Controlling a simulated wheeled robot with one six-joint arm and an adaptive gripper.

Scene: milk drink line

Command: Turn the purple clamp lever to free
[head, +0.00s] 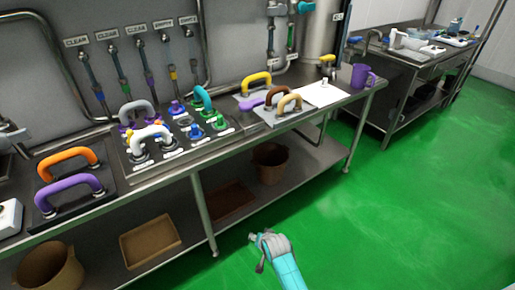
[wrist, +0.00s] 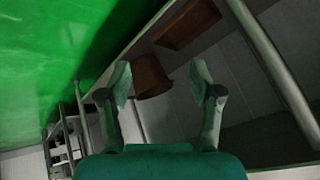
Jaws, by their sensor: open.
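A purple lever (head: 252,103) lies low on a plate on the bench, beside a yellow handle (head: 256,80) and brown and tan handles (head: 284,98). A larger purple arched handle (head: 70,187) stands on a dark plate at the far left, in front of an orange one (head: 68,158). I cannot tell for sure which of the two purple parts is the clamp lever. My gripper (head: 262,240) is in front of the bench, over the green floor, apart from both. In the wrist view my gripper (wrist: 162,84) has its fingers spread with nothing held; no purple part shows there.
A panel of coloured connectors (head: 178,130) fills the bench's middle. A white sheet (head: 320,93) and a purple mug (head: 363,77) are at its right end. The lower shelf holds a brown bin (head: 270,162) and trays (head: 150,243). The green floor (head: 400,210) at right is clear.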

